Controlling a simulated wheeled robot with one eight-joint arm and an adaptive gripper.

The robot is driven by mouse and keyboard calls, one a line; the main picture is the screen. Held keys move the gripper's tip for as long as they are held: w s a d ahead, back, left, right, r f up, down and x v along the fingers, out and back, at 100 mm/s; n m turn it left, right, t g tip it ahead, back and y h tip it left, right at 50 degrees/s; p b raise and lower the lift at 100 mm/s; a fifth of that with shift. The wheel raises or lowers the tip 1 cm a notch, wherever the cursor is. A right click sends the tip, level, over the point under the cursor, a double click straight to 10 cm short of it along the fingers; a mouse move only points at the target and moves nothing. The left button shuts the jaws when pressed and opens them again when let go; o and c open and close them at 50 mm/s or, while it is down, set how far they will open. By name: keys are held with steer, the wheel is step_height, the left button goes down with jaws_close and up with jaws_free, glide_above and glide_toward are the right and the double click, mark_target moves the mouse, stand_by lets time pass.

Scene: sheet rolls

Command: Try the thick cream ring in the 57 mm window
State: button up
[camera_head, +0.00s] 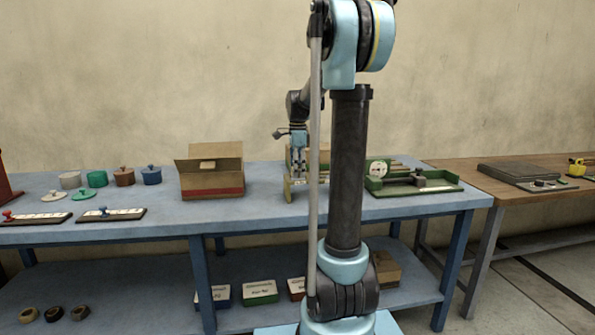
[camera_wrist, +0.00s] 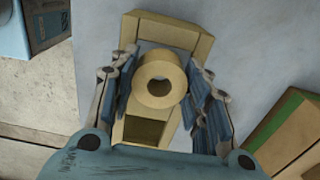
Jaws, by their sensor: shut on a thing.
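The thick cream ring (camera_wrist: 158,102) is between the fingers of my gripper (camera_wrist: 161,66) in the wrist view, its hole facing the camera. My gripper is shut on its sides. A pale wooden stand (camera_wrist: 190,38) lies behind and below the ring, with a dark rectangular opening (camera_wrist: 143,130) nearer my wrist. I cannot read any size mark or tell whether the ring touches the stand. In the head view my gripper (camera_head: 298,150) is over the stand (camera_head: 288,190) on the blue bench, and my arm partly hides both; the ring cannot be made out there.
An open cardboard box (camera_head: 212,180) stands left of the stand on the blue bench (camera_head: 250,209). A green-based device (camera_head: 415,188) is to the right. Several lidded round pieces and two dark boards are farther left. A wooden table (camera_head: 500,185) adjoins at right.

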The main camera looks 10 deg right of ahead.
steer(key=shift+f, duration=0.1)
stand_by(0.8)
steer(key=o, duration=1.6)
steer(key=shift+r, duration=3.5)
steer(key=shift+s, duration=0.1)
steer(key=s+f+n, duration=0.6)
steer(key=s+f, duration=0.1)
steer(key=s, duration=0.4)
steer(key=s+f+n+t, duration=0.1)
steer(key=s+f+n, duration=0.5)
steer(key=s, duration=0.6)
steer(key=s+f+n+t, duration=0.1)
steer(key=s+f+n, duration=0.5)
steer(key=s+f, duration=0.4)
steer(key=shift+s+d, duration=0.2)
steer(key=shift+s, duration=0.55)
